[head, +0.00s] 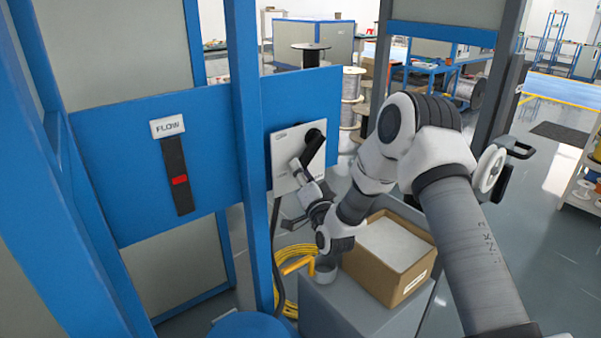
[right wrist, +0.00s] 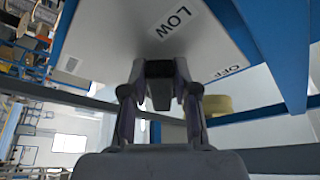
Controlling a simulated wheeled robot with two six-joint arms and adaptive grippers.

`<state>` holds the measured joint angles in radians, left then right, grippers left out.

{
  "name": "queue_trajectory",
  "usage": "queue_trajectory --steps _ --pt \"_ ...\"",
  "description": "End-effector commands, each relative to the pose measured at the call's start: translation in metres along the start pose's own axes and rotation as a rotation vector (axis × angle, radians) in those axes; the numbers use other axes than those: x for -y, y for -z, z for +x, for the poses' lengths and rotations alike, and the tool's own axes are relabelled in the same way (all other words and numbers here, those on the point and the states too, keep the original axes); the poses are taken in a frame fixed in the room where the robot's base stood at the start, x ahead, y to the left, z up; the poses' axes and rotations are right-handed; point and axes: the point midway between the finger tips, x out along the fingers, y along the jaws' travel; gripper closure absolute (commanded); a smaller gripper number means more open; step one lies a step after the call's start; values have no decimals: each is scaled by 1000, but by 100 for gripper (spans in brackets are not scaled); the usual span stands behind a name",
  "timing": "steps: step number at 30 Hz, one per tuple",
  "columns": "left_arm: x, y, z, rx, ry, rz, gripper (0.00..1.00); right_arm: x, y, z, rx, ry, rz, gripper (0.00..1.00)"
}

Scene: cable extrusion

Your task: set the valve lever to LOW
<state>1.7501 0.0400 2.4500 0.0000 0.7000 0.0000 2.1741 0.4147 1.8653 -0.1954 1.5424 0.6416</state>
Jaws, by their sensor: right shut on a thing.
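The valve plate (head: 284,152) is a white panel on the blue board, with a round black knob (head: 316,136) near its right side. The dark valve lever (head: 311,150) slants down and left from the knob. My right gripper (head: 299,168) is shut on the lever, in front of the plate. In the right wrist view the dark lever end (right wrist: 160,92) sits between my fingers. The LOW label (right wrist: 173,22) is above the fingers there, and the OFF label (right wrist: 229,73) is to their right. The lever's pivot is hidden in that view. My left gripper is not seen.
A FLOW gauge (head: 176,165) with a red marker (head: 180,180) is on the blue board (head: 110,170). A blue post (head: 247,110) stands between gauge and plate. A cardboard box (head: 385,262) sits on a grey stand below my arm. Yellow cable (head: 290,262) is coiled beside it.

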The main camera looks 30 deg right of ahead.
Motion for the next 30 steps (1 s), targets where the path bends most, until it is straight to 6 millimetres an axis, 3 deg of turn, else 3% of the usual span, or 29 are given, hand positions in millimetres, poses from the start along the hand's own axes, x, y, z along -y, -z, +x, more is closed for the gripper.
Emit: queue_trajectory --steps 5,6,7,16,20,30 --pt "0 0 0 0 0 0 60 1 1 1 -2 1 0 100" --pt "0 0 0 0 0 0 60 1 1 1 -2 1 0 57" --pt "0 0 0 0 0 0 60 1 1 1 -2 1 1 46" --pt "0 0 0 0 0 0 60 0 0 0 0 0 1 46" --pt "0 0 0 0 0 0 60 -1 0 -12 1 -2 2 46" --pt "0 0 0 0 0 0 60 -1 0 -93 1 -4 3 46"
